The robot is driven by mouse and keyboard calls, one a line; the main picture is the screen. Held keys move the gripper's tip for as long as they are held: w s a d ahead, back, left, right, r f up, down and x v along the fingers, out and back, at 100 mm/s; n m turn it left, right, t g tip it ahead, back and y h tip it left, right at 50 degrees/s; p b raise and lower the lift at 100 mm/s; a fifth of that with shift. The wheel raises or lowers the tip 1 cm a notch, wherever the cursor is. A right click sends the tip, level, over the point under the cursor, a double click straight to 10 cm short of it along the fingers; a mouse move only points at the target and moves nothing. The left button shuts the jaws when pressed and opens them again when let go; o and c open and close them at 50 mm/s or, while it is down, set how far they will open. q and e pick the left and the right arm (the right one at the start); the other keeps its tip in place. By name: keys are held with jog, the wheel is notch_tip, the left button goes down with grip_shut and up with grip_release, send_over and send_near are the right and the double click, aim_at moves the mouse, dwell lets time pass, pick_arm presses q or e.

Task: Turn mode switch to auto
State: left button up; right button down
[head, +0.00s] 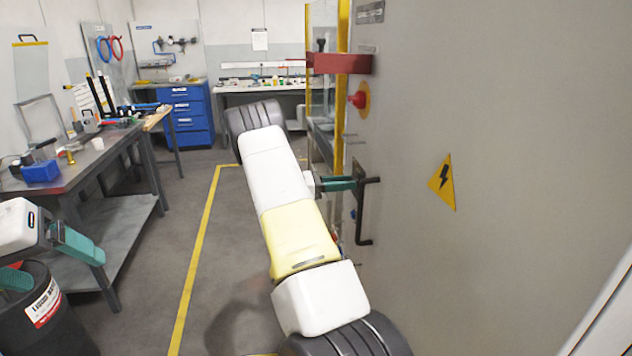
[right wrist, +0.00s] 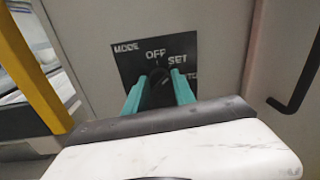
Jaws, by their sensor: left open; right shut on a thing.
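The mode switch is a dark knob (right wrist: 158,88) on a black plate (right wrist: 128,62) in the right wrist view. The plate reads MODE, OFF and SET, and a partly covered label at the right ends in "TO". My right gripper's teal fingers (right wrist: 157,92) stand on both sides of the knob and are shut on it. Which label the knob points to is hard to tell. In the head view my right gripper (head: 338,185) is at the grey cabinet's side, and the knob is hidden there. My left gripper (head: 52,262) is open and empty at the lower left.
The grey cabinet (head: 520,150) fills the right, with a black handle (head: 365,215) close by my right gripper. A red emergency button (head: 360,99) sits above. A cluttered workbench (head: 95,165) and a dark bin (head: 55,320) stand left. Open floor lies between.

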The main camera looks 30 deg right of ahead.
jog(key=shift+w+m, duration=0.1)
jog(key=shift+m, duration=0.2)
jog(key=m, duration=0.8)
jog(key=shift+a+t, duration=0.1)
jog(key=shift+t, duration=0.2)
jog(key=shift+m, duration=0.4)
jog(key=c, duration=1.1)
grip_release()
jog(key=v, duration=0.7)
jog(key=shift+w+a+r, duration=0.1)
jog(key=shift+a, duration=0.25)
